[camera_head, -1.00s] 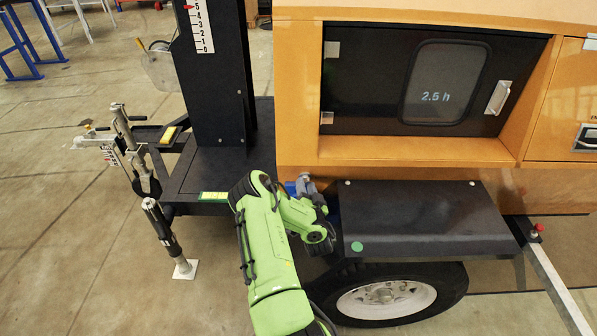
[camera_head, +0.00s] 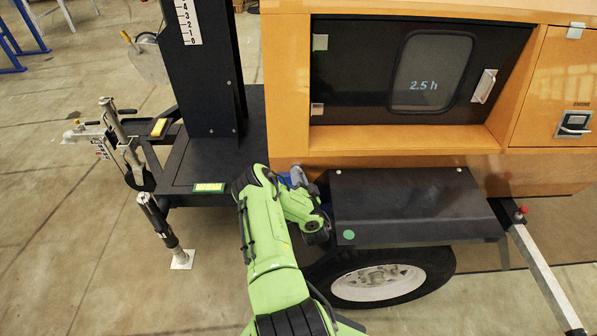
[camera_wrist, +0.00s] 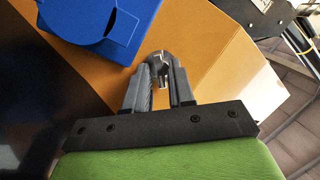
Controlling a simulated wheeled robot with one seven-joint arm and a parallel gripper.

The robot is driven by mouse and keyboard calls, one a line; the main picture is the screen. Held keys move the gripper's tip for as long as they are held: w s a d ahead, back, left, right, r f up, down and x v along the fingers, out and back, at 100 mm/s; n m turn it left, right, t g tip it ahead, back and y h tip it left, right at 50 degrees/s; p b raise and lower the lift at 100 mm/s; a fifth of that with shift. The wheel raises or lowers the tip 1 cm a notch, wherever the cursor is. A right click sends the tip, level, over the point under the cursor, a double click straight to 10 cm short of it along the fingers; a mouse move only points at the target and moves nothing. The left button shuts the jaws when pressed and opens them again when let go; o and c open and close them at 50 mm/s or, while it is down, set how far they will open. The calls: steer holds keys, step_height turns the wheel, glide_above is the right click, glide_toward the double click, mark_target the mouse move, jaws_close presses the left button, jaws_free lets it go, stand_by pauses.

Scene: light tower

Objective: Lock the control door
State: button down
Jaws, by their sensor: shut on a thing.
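The control door (camera_head: 360,75) is a black panel with a window reading "2.5 h", set in the orange housing in the head view. It looks closed, with a light handle (camera_head: 484,86) at its right side. My gripper (camera_head: 300,178) is low and left of the door, beside the black fender. In the wrist view, my gripper (camera_wrist: 160,75) is shut on a small silver key-like piece (camera_wrist: 161,63). The piece is partly hidden between the fingers. A blue holder (camera_wrist: 105,30) is close beside it. I cannot make out a lock on the door.
The black fender (camera_head: 410,205) sits over the wheel (camera_head: 380,282), right of my gripper. A dark mast (camera_head: 205,70) stands on the left. A second orange panel with a latch (camera_head: 573,124) is at the right. A pale outrigger bar (camera_head: 545,272) sticks out at lower right.

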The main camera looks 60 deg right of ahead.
steer(key=shift+m+t+p, duration=0.3)
steer(key=shift+m+p, duration=0.25)
steer(key=shift+m, duration=0.25)
steer(key=c, duration=1.2)
jaws_free()
